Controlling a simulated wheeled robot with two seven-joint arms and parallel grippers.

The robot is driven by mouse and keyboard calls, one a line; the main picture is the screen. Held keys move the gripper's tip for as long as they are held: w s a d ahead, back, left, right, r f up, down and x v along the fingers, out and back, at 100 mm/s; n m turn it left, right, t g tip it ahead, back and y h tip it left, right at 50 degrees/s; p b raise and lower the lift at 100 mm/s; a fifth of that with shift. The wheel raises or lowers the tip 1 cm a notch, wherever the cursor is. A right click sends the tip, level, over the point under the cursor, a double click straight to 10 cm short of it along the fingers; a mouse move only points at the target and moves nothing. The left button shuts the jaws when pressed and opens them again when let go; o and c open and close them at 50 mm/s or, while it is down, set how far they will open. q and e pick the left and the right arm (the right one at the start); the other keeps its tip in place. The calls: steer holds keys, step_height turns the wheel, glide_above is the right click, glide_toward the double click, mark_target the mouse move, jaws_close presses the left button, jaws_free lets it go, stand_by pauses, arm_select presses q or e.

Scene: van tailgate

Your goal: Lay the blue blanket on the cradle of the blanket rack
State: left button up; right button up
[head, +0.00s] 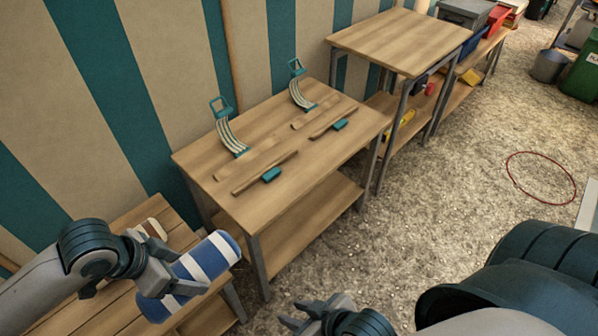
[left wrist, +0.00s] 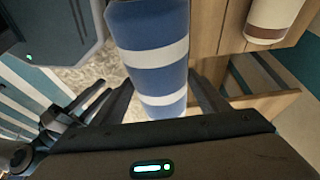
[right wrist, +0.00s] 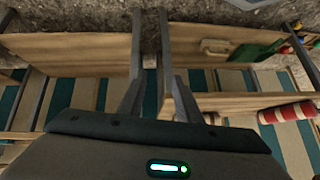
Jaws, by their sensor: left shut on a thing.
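My left gripper (head: 172,272) is shut on the blue blanket (head: 207,257), a roll with white stripes. It holds the roll tilted over the low slatted bench at the lower left. The left wrist view shows the roll (left wrist: 155,50) between the fingers (left wrist: 160,95). The blanket rack is on the wooden table: two curved, slatted supports with teal tops, one nearer (head: 231,138) and one farther (head: 301,95), with wooden bars and teal blocks in front. The cradle looks empty. My right gripper (head: 318,312) is open and empty, low in front of the table.
A brown and white roll (head: 151,228) lies on the bench (head: 125,218). The rack's table (head: 345,160) has a lower shelf. A taller table (head: 400,40) stands behind it to the right. A red and white roll (right wrist: 290,112) shows in the right wrist view. Gravel floor is open at right, with a red hoop (head: 540,153).

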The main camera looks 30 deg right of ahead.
arm_select(q)
steer(key=shift+r, duration=0.1)
stand_by(0.3)
